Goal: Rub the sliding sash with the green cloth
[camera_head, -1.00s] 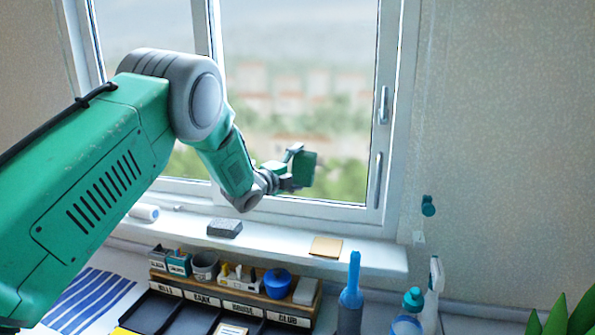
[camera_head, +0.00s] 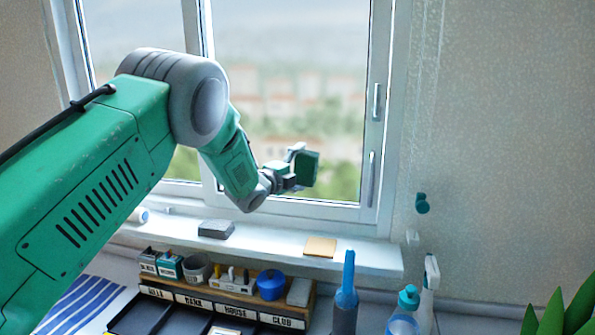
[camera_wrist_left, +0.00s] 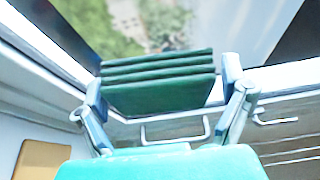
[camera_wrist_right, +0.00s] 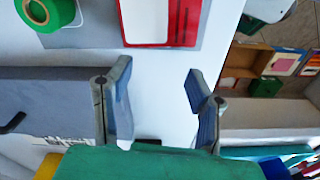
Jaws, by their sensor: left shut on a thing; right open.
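The green cloth (camera_wrist_left: 160,82) is a folded dark green pad between the fingers of my left gripper (camera_wrist_left: 165,95), which is shut on it. In the head view the cloth (camera_head: 308,168) is held up in front of the lower part of the sliding sash (camera_head: 340,211), a white frame around a large pane. I cannot tell from these views whether the cloth touches the glass. My right gripper (camera_wrist_right: 155,105) is open and empty in the right wrist view. It is not in the head view.
On the white sill (camera_head: 265,246) lie a grey block (camera_head: 216,228) and a tan pad (camera_head: 320,246). Below is an organiser (camera_head: 225,297) with small containers and a blue pot (camera_head: 271,284). A blue bottle (camera_head: 346,300) and a spray bottle (camera_head: 428,290) stand to the right.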

